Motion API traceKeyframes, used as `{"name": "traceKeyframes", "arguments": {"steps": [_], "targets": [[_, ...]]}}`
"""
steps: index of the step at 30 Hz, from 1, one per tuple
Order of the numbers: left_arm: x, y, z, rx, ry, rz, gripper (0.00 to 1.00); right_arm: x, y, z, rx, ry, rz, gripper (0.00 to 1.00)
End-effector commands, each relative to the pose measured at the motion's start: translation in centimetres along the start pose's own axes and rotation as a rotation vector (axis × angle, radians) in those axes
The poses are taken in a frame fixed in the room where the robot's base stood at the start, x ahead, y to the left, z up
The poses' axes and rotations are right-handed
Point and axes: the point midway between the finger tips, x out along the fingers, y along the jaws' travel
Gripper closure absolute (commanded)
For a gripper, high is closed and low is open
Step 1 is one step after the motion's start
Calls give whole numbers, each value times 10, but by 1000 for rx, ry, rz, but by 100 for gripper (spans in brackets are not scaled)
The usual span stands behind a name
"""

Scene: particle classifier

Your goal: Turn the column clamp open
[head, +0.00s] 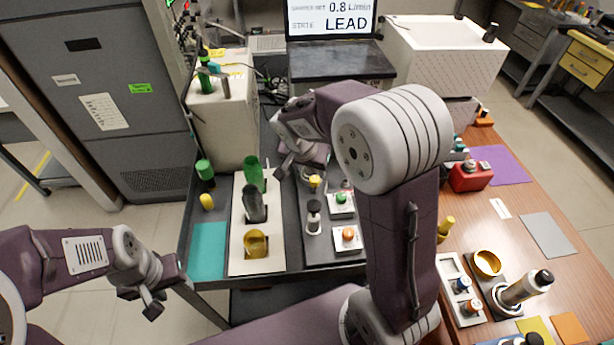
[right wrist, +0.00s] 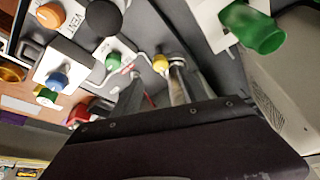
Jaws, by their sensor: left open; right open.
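No part is clearly marked as the column clamp. A small yellow knob (head: 314,181) sits on the dark panel of the centre bench; it also shows in the right wrist view (right wrist: 160,62). My right gripper (head: 297,172) is open, reaching down over the bench close to this knob. In the right wrist view its fingers (right wrist: 157,82) point toward the knob; contact cannot be told. A green cylinder (head: 253,173) and a dark cylinder (head: 254,203) stand on a white plate left of it. My left gripper (head: 150,296) is open and empty, left of the bench.
A green button (head: 343,198), an orange button (head: 348,234) and a black-topped knob (head: 313,206) stand near the right gripper. A yellow cup (head: 256,243) is on the white plate. A screen (head: 331,18) reads LEAD. My right arm hides part of the bench.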

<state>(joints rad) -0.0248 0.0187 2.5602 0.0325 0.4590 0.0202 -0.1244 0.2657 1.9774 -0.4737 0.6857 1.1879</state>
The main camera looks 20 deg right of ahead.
Motion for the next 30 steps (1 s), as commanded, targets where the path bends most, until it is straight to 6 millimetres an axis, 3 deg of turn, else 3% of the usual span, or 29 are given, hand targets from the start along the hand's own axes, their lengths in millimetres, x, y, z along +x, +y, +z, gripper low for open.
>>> {"name": "traceKeyframes", "arguments": {"steps": [6, 12, 22, 23, 28, 30], "targets": [[2, 0, 0, 0, 0, 0, 55, 46, 2, 2, 0, -6, 6, 49], [4, 0, 0, 0, 0, 0, 55, 77, 1, 1, 1, -4, 2, 49], [4, 0, 0, 0, 0, 0, 55, 85, 1, 1, 1, -2, 0, 49], [4, 0, 0, 0, 0, 0, 55, 85, 1, 1, 0, -2, 0, 52], [4, 0, 0, 0, 0, 0, 55, 85, 1, 1, 0, -2, 0, 100], [4, 0, 0, 0, 0, 0, 55, 84, 1, 1, 1, -2, 0, 100]]}}
